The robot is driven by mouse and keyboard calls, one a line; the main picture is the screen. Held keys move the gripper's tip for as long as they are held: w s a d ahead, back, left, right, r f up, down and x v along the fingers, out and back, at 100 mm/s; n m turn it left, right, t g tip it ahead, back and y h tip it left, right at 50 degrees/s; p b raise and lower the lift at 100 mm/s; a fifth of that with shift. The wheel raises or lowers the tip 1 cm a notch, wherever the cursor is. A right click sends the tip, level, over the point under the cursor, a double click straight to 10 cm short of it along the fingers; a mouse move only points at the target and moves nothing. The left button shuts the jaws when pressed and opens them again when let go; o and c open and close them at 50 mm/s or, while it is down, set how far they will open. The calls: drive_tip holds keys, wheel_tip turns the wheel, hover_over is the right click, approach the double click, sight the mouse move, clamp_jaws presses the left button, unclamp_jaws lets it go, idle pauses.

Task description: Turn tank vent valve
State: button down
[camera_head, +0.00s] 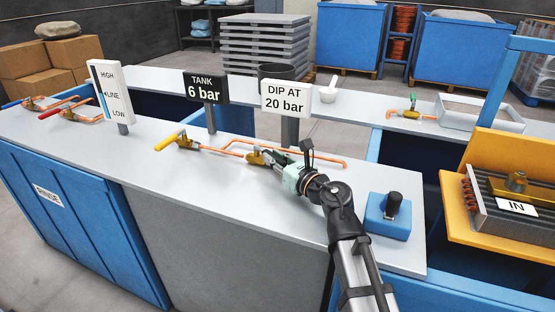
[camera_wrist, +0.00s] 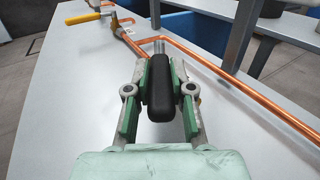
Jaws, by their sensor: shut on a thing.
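My gripper (camera_head: 279,164) reaches over the grey bench to a brass valve (camera_head: 256,157) on the copper pipe, below the "DIP AT 20 bar" sign. In the wrist view my gripper's two green-padded fingers (camera_wrist: 160,80) are closed on the sides of a black lever handle (camera_wrist: 159,95). The handle points back toward the wrist camera, with a metal end beyond it. The valve's brass body is mostly hidden behind the handle and fingers in the wrist view. No label names this valve as the tank vent valve.
A yellow-handled valve (camera_head: 182,141) sits left on the same pipe. The "TANK 6 bar" sign (camera_head: 206,88) and "DIP AT 20 bar" sign (camera_head: 286,97) stand behind. A blue box with a black knob (camera_head: 388,216) is right of my arm. The bench front is clear.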

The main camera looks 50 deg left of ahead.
sight(274, 157)
drive_tip(key=c, duration=1)
unclamp_jaws()
drive_tip(key=shift+s, duration=0.1)
wheel_tip(274, 157, up, 10)
drive_tip(key=shift+c, duration=0.4)
